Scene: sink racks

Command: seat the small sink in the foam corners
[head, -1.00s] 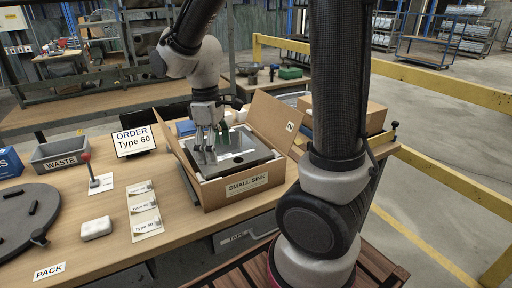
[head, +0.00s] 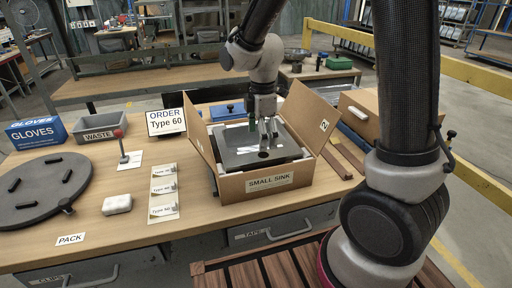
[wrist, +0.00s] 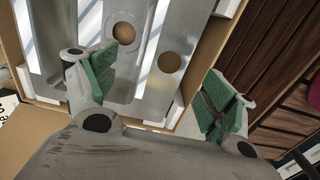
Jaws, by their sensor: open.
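The small sink (head: 240,155), a grey steel piece with a round hole, lies in the open cardboard box (head: 232,189) marked SMALL SINK. It looks about level near the box's top; I cannot tell whether it sits fully down. In the wrist view the sink (wrist: 150,90) shows its basin and two round holes. White foam corners (wrist: 157,116) show at its edge there; the others are partly hidden. My gripper (head: 263,137) points down over the sink. In the wrist view my gripper (wrist: 160,90) is open, its green-padded fingers wide apart, with nothing clamped between them.
The box's flaps stand open, the right flap (head: 312,118) beside my gripper. The order screen (head: 166,122), a waste bin (head: 98,128), type cards (head: 164,190), a white block (head: 118,204) and a dark turntable (head: 40,188) are to the left.

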